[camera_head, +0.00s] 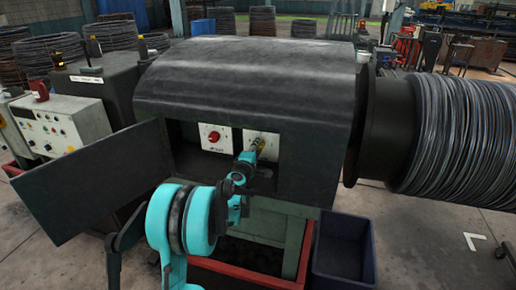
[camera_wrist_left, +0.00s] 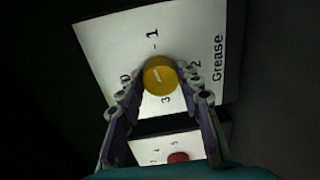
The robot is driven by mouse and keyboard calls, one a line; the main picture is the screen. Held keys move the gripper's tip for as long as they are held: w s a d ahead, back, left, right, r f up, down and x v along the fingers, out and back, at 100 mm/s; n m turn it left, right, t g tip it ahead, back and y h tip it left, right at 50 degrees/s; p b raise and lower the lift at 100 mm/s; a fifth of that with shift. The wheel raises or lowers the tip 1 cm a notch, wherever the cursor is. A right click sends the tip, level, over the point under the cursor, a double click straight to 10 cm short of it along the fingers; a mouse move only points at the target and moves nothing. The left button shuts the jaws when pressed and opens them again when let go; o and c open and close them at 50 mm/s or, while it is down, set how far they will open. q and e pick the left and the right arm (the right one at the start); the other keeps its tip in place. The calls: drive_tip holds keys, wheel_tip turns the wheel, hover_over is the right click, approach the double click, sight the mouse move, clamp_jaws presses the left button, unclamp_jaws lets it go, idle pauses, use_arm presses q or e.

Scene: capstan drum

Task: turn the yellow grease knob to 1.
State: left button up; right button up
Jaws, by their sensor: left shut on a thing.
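The yellow grease knob (camera_wrist_left: 160,75) sits on a white plate (camera_wrist_left: 97,45) marked "Grease". In the left wrist view, "1" is above the knob, "2" to its right, "3" below and another mark to its left. A small pale mark shows on the knob's face; I cannot tell surely which number it points to. My left gripper (camera_wrist_left: 160,79) is shut on the knob, one finger on each side. In the head view the left gripper (camera_head: 255,150) reaches into the housing opening and mostly hides the knob. My right gripper is not in view.
A red knob (camera_head: 213,136) on its own white plate is left of the grease plate. The dark housing (camera_head: 245,80) overhangs the opening, and its open door (camera_head: 95,182) stands at the left. A wire-wound drum (camera_head: 465,135) is at the right. A blue bin (camera_head: 344,250) stands below.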

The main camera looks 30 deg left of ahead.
use_arm(q)
drive_tip(key=shift+m, duration=1.1)
drive_tip(key=o, duration=1.2)
drive_tip(key=shift+c, duration=0.2)
drive_tip(key=shift+s, duration=0.1)
drive_tip(key=v, duration=1.1)
drive_tip(key=shift+s+d, duration=0.2)
drive_tip(key=shift+s, duration=0.2)
